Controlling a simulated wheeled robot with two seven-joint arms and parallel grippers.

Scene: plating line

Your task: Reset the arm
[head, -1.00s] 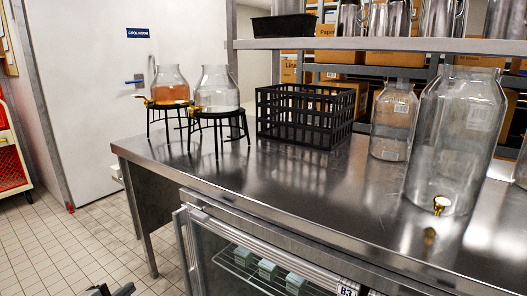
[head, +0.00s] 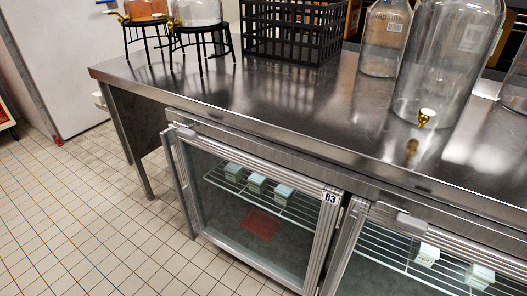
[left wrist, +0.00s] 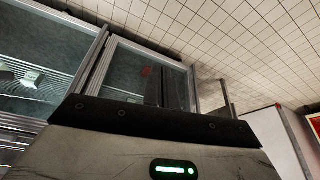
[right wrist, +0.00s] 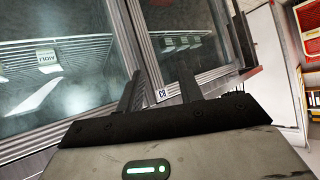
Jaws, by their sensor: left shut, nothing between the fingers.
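My left gripper (left wrist: 153,78) shows in the left wrist view with its dark fingers together and nothing between them. It points toward the glass-fronted fridge, which fills the background there. My right gripper (right wrist: 160,82) shows in the right wrist view with two dark fingers spread apart and nothing seen between them. The fridge doors and the B3 label (right wrist: 161,94) are beyond it. Neither gripper shows in the head view now.
A steel counter (head: 300,110) stands over the glass-door fridge (head: 250,215) with small boxes on wire shelves. On the counter are drink dispensers on black stands, a black crate (head: 292,30), a glass jar (head: 385,38) and a large dispenser (head: 447,60). Tiled floor (head: 75,220) is open at left.

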